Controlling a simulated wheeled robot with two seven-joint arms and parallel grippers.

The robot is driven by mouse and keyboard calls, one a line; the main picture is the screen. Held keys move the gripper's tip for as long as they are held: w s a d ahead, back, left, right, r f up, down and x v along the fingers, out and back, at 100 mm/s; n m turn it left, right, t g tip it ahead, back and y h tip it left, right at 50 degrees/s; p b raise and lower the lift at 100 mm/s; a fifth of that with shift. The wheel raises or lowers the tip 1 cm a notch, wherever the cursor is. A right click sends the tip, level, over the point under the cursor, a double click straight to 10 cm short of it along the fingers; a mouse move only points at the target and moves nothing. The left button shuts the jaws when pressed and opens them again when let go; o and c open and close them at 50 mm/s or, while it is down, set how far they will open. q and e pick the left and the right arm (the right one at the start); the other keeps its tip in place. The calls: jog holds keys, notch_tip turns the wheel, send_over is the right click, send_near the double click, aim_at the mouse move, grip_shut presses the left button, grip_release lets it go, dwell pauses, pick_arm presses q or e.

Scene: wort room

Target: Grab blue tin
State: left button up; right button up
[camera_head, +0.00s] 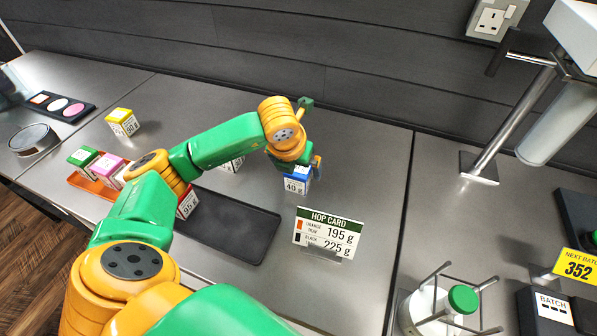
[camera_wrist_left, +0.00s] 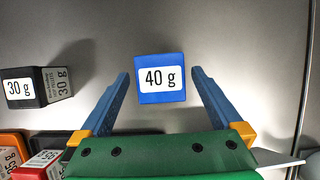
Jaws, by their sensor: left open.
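The blue tin (camera_head: 297,181), labelled 40 g, stands on the grey counter behind the hop card (camera_head: 328,233). In the left wrist view the blue tin (camera_wrist_left: 161,78) sits centred ahead, between the lines of the two fingers. My left gripper (camera_head: 312,168) is right at the tin in the head view and partly covers it. In the left wrist view my left gripper (camera_wrist_left: 160,88) is open, with a blue finger on each side of the tin and a gap on both sides. My right gripper is not in view.
A black 30 g tin (camera_wrist_left: 35,87) stands left of the blue tin. A black tray (camera_head: 232,228) and an orange tray (camera_head: 88,184) with several tins lie left of the hop card. A yellow tin (camera_head: 122,123) stands further left. A metal stand (camera_head: 479,168) is at the right.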

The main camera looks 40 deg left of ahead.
pick_arm(q)
jog(key=shift+x, duration=0.75)
jog(key=shift+w, duration=0.1)
jog(key=c, duration=1.5)
jog(key=shift+r, duration=0.1)
jog(key=shift+r+b, duration=0.35)
jog(key=shift+b, duration=0.1)
jog(key=b+v, duration=0.1)
jog(key=v, duration=0.2)
jog(key=shift+a+r, duration=0.1)
jog(key=shift+r, duration=0.2)
jog(key=s+r, duration=0.3)
jog(key=s, duration=0.1)
jog(key=s+d+r, duration=0.1)
jog(key=s+r, duration=0.2)
jog(key=s, duration=0.1)
jog(key=s+r, duration=0.2)
jog(key=s, duration=0.3)
jog(key=shift+d+r, duration=0.35)
jog(key=shift+r, duration=0.05)
